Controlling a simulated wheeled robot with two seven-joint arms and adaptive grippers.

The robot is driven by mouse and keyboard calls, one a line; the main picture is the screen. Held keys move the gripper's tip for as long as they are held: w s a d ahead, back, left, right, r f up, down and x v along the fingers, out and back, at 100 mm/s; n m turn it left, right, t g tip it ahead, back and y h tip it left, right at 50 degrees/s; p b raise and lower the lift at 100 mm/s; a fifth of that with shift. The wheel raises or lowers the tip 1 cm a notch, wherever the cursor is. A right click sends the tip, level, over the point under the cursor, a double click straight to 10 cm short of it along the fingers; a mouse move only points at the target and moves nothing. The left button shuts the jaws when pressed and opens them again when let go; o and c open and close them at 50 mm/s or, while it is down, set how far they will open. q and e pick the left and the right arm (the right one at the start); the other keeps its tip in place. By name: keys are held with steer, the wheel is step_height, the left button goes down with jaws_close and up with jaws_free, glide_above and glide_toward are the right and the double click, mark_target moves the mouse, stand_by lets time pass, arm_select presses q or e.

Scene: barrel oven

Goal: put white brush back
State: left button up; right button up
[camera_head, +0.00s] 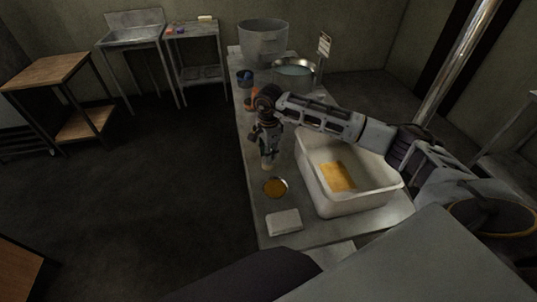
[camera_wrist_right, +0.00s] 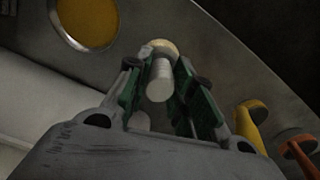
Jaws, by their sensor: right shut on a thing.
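My right gripper (camera_head: 266,152) points down over the left side of the long metal table, between the white tub and the table's left edge. In the right wrist view, the right gripper (camera_wrist_right: 165,85) is shut on the white brush (camera_wrist_right: 160,78), a pale cylinder with a tan end. In the head view only a small pale end of the white brush (camera_head: 267,166) shows below the fingers. Whether it touches the table I cannot tell. A yellow brush (camera_wrist_right: 250,125) and an orange one (camera_wrist_right: 298,150) show at the right of the wrist view. My left gripper is not in view.
A round dish of amber stuff (camera_head: 275,187) and a white block (camera_head: 284,222) lie near the table's front. The deep white tub (camera_head: 352,205) stands at the right. Metal pots (camera_head: 264,40) and a basin (camera_head: 294,74) stand at the back, with a dark blue cup (camera_head: 244,78).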

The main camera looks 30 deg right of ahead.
steer(key=shift+f, duration=0.55)
steer(key=shift+f, duration=0.15)
steer(key=o, duration=1)
steer(key=shift+r+b, duration=0.4)
steer(key=shift+r, duration=5.75)
